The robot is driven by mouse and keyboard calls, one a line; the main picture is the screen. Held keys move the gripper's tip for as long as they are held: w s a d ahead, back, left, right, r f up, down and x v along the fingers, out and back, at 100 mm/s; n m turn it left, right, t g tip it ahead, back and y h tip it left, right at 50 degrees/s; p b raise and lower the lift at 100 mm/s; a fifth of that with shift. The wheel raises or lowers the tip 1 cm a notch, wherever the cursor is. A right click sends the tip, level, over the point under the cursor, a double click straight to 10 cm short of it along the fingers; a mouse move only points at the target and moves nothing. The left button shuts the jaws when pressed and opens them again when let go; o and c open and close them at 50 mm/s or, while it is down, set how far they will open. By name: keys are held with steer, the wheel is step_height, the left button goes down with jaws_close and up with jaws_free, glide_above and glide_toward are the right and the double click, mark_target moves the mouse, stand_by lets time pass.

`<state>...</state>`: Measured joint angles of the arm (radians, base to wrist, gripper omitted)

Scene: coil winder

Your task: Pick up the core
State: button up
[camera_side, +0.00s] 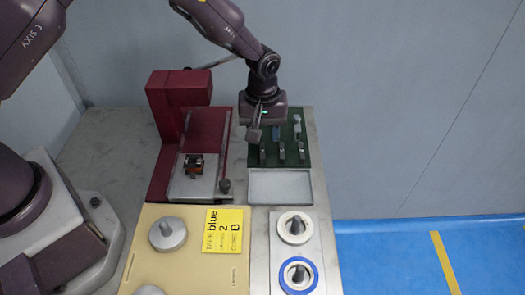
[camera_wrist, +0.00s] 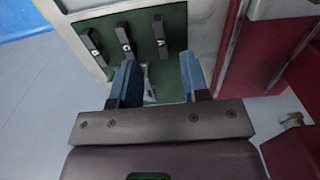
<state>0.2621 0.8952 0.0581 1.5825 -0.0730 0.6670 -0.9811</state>
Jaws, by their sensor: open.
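A green mat (camera_side: 311,158) lies to the right of the red machine. Small upright dark blocks stand along its near part, including one at the right (camera_side: 301,151); they also show in the wrist view (camera_wrist: 126,40). Behind them are a bluish piece (camera_side: 276,133) and a paler piece (camera_side: 297,126). I cannot tell for sure which is the core. My gripper (camera_side: 256,132) is over the back left of the mat. In the wrist view its blue fingers (camera_wrist: 158,70) are apart, with a small grey piece (camera_wrist: 148,85) seen between and beyond them, partly hidden.
The red winder (camera_side: 180,92) stands close left of the mat. A pale tray (camera_side: 281,187) lies in front, then a white ring (camera_side: 295,227) and a blue ring (camera_side: 298,275). A yellow card (camera_side: 224,233) reads "blue", "2" and "B". Right of the bench is open floor.

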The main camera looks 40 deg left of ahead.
mark_target(263, 151)
steer(key=shift+w+a+f, duration=0.15)
steer(key=shift+f, duration=1.4)
steer(key=shift+w+a+f, duration=0.1)
steer(key=shift+f, duration=1.4)
jaws_close()
